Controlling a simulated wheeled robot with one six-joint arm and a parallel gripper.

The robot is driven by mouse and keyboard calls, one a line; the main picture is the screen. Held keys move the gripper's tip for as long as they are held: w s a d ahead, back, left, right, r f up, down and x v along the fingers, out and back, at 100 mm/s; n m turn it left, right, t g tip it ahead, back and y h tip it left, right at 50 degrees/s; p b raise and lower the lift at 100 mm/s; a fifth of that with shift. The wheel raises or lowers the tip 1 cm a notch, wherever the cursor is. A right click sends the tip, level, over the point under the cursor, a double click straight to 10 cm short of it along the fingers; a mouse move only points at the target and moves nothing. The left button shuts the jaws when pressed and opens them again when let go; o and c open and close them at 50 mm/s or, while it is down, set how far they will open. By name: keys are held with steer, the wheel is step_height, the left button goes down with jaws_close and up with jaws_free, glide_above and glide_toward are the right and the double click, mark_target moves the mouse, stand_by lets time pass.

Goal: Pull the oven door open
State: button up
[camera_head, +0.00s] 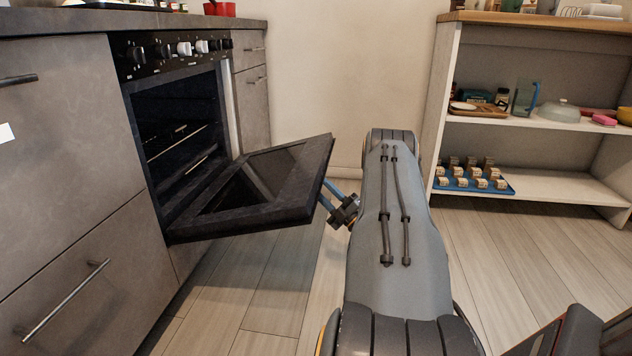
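The oven (180,130) is built into the grey counter on the left. Its dark door (255,185) is swung partly down, tilted out from the cavity, with the glass pane on its inner side facing up. My gripper (328,194) is at the outer side of the door, near its free right edge. Its bluish fingers reach toward the door's front face. The fingertips and the door handle are hidden behind the door, so I cannot tell whether the fingers are closed on the handle.
A drawer with a bar handle (65,305) is below and left of the oven. A shelf unit (540,115) with dishes and a blue tray (474,184) of small jars stands at the right. The wooden floor (255,290) under the door is clear.

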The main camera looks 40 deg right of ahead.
steer(key=p+v, duration=0.1)
steer(key=v, duration=0.4)
steer(key=shift+s+f+p, duration=0.2)
steer(key=shift+p, duration=0.15)
steer(key=shift+s+f, duration=0.1)
step_height(320, 180, down, 8)
steer(key=s+a, duration=0.2)
steer(key=shift+a+p, duration=0.2)
steer(key=shift+p, duration=0.25)
stand_by(0.4)
steer(key=shift+s, duration=0.1)
stand_by(0.4)
